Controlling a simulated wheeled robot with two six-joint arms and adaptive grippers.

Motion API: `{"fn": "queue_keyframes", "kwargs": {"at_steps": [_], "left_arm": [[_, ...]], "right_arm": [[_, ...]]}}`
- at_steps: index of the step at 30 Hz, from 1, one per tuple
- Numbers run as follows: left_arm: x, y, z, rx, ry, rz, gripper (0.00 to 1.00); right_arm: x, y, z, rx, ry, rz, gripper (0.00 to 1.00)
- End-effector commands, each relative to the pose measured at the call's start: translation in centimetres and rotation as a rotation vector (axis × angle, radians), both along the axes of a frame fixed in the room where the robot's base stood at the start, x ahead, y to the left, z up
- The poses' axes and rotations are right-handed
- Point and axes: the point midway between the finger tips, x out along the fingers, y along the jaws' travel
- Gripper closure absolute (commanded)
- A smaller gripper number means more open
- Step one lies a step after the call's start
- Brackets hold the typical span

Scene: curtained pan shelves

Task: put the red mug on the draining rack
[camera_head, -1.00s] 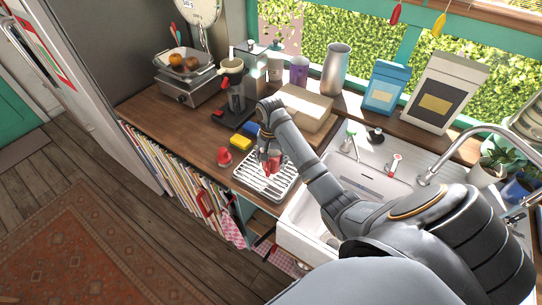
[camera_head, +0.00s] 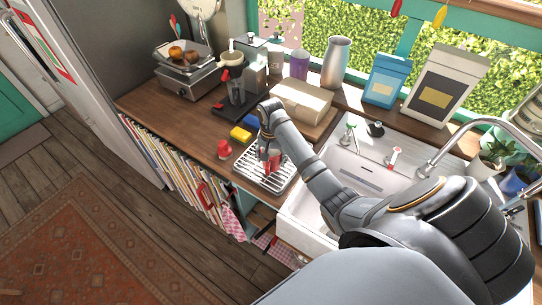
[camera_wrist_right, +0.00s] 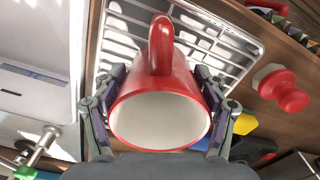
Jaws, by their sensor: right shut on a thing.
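The red mug (camera_wrist_right: 155,90) is between the fingers of my right gripper (camera_wrist_right: 160,108), which is shut on its sides. In the right wrist view its white inside faces the camera and its handle points to the top. In the head view the red mug (camera_head: 274,163) and my right gripper (camera_head: 268,156) are over the draining rack (camera_head: 247,176), a white wire rack on the wooden counter left of the sink. The draining rack (camera_wrist_right: 235,45) also shows behind the mug in the wrist view. I cannot tell whether the mug touches the wires. My left gripper is not in view.
The sink (camera_head: 305,207) is right of the rack. A coffee maker (camera_head: 235,92) and box (camera_head: 302,98) stand behind.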

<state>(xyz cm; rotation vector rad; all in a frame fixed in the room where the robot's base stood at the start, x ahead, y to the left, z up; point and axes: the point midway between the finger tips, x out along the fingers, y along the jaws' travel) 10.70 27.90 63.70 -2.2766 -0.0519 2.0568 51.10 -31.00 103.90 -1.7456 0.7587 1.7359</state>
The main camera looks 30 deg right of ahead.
Motion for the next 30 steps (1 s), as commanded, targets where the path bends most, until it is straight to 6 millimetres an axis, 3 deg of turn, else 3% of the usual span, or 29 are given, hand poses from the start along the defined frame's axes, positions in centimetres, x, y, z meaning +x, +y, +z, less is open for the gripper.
{"fn": "queue_keyframes", "kwargs": {"at_steps": [20, 21, 26, 30], "left_arm": [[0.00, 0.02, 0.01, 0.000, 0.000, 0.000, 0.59], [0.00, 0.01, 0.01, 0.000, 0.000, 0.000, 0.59], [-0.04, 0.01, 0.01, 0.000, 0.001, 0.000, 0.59], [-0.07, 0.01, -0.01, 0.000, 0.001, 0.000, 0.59]], "right_arm": [[0.04, 0.00, -0.47, 0.000, -0.001, 0.000, 0.72], [0.05, 0.00, -0.48, 0.000, -0.001, 0.000, 0.25], [0.04, 0.00, -0.48, 0.000, -0.001, 0.001, 0.03], [0.04, 0.00, -0.49, 0.000, -0.001, 0.000, 0.01]]}}
